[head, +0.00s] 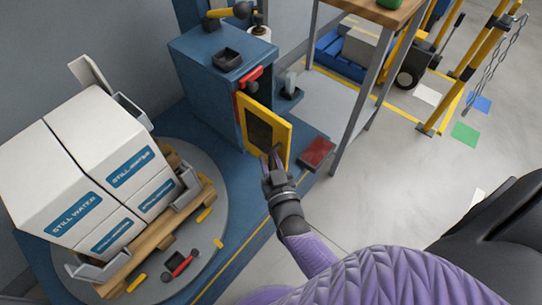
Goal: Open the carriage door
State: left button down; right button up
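The carriage door (283,130) is a yellow-framed panel with a dark window on the side of a blue cabinet (208,88). It appears to stand out at an angle from the cabinet, though how far is hard to tell. My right gripper (270,156) is in front of the lower part of the door, its two purple fingers apart with a gap between them. The fingers overlap the dark window and lower frame, and I cannot tell whether they touch it. A red handle-like part (251,77) sits on the cabinet above the door. My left gripper is not in view.
White water boxes (70,165) stand on a wooden pallet (150,240) on a round turntable (212,235) at left. A red pedal-like block (317,153) lies right of the door. A wooden-topped table (385,14) stands behind. Grey floor at right is mostly clear.

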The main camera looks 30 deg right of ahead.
jog(key=shift+o, duration=0.9)
jog(key=shift+s, duration=0.2)
jog(key=p+v, duration=0.2)
jog(key=v, duration=0.7)
jog(key=shift+s+a, duration=0.15)
jog(key=shift+s, duration=0.15)
jog(key=shift+f, duration=0.1)
